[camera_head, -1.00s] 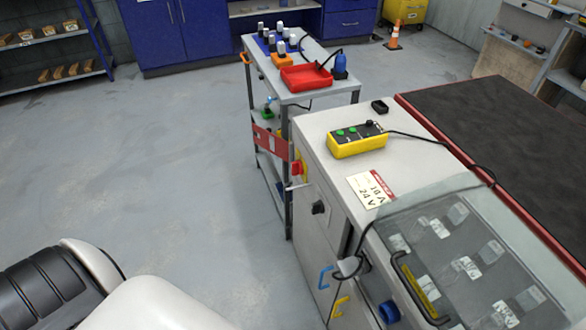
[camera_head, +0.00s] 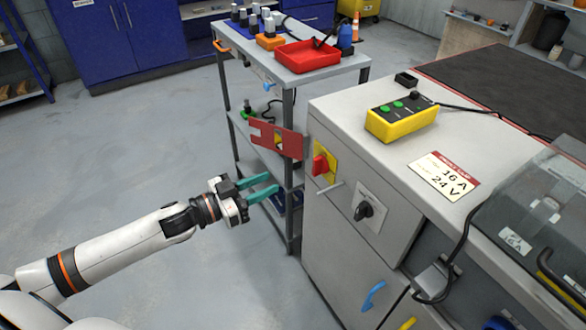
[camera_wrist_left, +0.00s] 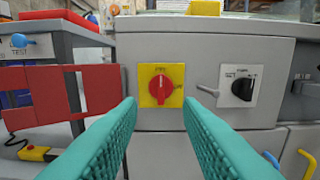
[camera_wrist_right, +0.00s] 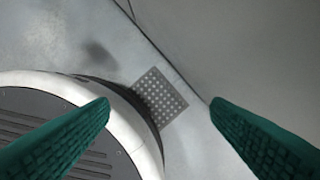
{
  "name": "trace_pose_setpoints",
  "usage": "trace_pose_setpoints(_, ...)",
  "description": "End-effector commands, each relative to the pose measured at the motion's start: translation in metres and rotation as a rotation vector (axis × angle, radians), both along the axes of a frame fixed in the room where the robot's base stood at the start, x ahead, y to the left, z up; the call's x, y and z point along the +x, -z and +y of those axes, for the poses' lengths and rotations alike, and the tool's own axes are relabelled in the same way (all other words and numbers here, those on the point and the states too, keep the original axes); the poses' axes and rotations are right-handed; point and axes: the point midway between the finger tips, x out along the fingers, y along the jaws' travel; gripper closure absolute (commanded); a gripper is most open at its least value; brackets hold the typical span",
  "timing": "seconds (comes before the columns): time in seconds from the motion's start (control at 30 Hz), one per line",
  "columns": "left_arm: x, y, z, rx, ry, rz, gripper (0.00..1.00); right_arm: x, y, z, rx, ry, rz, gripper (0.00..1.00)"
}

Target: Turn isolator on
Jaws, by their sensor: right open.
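The isolator is a red rotary knob (camera_head: 320,165) on a yellow plate (camera_head: 328,178), on the side of the grey cabinet (camera_head: 345,255). In the left wrist view the red knob (camera_wrist_left: 161,89) is centred ahead, its grip upright, on the yellow plate (camera_wrist_left: 147,73). My left gripper (camera_head: 268,187) has teal fingers, open and empty, a short way left of the knob and not touching it. Its open fingers (camera_wrist_left: 160,115) frame the knob from below. My right gripper (camera_wrist_right: 160,105) is open and empty, over the floor and a part of my own body.
A red notched plate (camera_head: 276,139) stands out left of the knob, near the trolley (camera_head: 340,72). A metal rod (camera_head: 330,188) sticks out below right of the isolator, beside a black rotary switch (camera_head: 365,211). A yellow control box (camera_head: 401,121) sits on the cabinet top.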

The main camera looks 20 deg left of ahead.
Motion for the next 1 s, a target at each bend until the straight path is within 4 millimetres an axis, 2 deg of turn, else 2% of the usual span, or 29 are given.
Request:
trace_pose_setpoints(0.17,0.012,-0.002,-0.010,-0.002,0.002,-0.004,0.67,0.001,-0.003,0.000,-0.001,0.000,-0.001,0.28)
trace_pose_setpoints(0.7,0.083,-0.002,-0.065,-0.002,0.000,-0.002,0.67,0.005,-0.010,0.001,0.000,0.001,-0.006,0.28)
trace_pose_setpoints(1.0,0.094,-0.001,-0.073,0.000,0.000,0.000,0.67,0.007,-0.014,0.001,0.001,0.002,-0.009,0.28)
